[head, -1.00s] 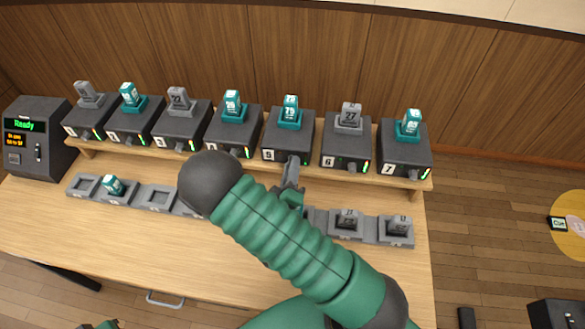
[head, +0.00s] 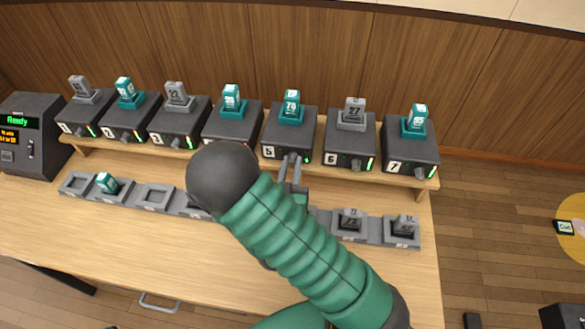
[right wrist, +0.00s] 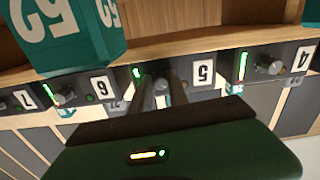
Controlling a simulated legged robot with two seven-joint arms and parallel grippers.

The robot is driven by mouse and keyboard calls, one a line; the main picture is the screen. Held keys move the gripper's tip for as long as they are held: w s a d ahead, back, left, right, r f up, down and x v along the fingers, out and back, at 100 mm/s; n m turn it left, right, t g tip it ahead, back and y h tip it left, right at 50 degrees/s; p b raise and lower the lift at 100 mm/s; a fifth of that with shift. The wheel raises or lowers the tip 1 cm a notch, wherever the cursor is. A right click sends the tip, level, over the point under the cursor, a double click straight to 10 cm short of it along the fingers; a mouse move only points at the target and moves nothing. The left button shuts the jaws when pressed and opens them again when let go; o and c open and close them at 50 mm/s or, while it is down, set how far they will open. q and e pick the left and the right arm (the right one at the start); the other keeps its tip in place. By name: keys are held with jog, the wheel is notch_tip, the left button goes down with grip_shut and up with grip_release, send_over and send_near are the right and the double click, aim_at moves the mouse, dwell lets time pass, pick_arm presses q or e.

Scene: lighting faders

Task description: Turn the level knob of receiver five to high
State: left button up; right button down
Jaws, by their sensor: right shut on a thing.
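Receiver five (head: 289,128) is a dark box in the shelf row, with a white 5 label and a teal pack (head: 292,105) in its top. Its level knob (right wrist: 161,88) is on the front face. My right gripper (head: 292,160) reaches up to that front, and its two fingers are shut on the knob. In the right wrist view, which is upside down, the fingers (right wrist: 161,92) stand on both sides of the knob, beside the 5 label. A green light shows beside them; the rest of its level display is hidden. My left gripper is not in view.
Receiver six (head: 349,137) and receiver four (head: 233,122) stand close on either side, with their own knobs. A row of grey trays (head: 155,197) lies in front, partly behind my arm. A console (head: 30,135) reading Ready stands far left.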

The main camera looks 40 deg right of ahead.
jog(key=m+b, duration=0.1)
jog(key=m, duration=0.2)
jog(key=shift+w+a+m, duration=0.1)
jog(key=shift+m, duration=0.3)
jog(key=m, duration=1.5)
jog(key=shift+f, duration=0.1)
jog(key=m, duration=0.4)
jog(key=shift+s+m, duration=0.2)
jog(key=shift+m, duration=0.2)
jog(key=m, duration=0.4)
jog(key=shift+m, duration=0.3)
jog(key=m, duration=0.5)
jog(key=shift+m, duration=1.8)
